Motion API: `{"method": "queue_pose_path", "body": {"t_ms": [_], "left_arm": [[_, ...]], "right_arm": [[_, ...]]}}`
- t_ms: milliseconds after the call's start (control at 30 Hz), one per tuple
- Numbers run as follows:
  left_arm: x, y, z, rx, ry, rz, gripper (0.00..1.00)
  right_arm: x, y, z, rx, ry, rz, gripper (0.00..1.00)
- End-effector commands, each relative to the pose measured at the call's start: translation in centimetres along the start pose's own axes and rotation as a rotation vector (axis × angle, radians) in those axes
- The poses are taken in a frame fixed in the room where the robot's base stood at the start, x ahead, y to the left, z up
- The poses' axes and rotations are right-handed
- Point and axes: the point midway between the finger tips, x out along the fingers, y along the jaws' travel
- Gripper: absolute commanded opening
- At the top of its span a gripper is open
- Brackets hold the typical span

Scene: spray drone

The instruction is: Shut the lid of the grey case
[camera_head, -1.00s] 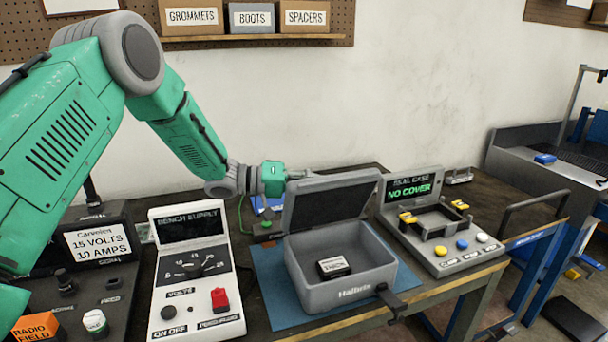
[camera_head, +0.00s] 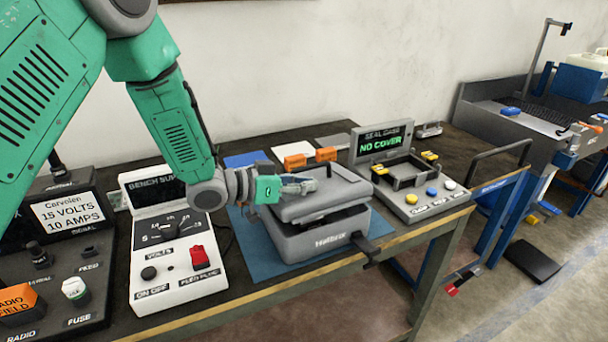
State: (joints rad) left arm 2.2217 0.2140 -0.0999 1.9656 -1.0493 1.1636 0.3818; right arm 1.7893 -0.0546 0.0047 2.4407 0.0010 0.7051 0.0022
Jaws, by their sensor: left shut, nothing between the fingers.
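The grey case (camera_head: 325,240) stands on a blue mat on the bench. The inside of the case is hidden. A dark latch or handle (camera_head: 364,246) sticks out at the case's front right. My right gripper is not in view.
A white bench supply (camera_head: 178,250) stands left of the case. The seal-case station (camera_head: 418,198), its screen reading NO COVER, stands close on the right. Orange blocks (camera_head: 308,158) lie behind the case. The blue mat (camera_head: 250,262) shows bare at the front left.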

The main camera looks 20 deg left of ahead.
Motion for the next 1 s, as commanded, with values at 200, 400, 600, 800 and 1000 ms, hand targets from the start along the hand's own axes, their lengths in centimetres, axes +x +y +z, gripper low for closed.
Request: {"method": "queue_pose_path", "body": {"t_ms": [200,400,600,800,1000], "left_arm": [[0.4,0.5,1.8,0.083,0.001,-0.02,0.0],[0.6,0.7,2.5,0.082,0.0,-0.02,0.0],[0.7,0.8,2.9,0.081,-0.001,-0.02,0.0],[0.7,0.8,3.0,0.079,-0.004,-0.019,0.0],[0.8,0.8,3.2,0.078,-0.007,-0.019,0.0]], "right_arm": [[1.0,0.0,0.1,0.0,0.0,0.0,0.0],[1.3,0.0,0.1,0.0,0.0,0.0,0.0],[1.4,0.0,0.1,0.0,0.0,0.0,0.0],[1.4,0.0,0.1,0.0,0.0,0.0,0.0],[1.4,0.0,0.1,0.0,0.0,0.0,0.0]]}}
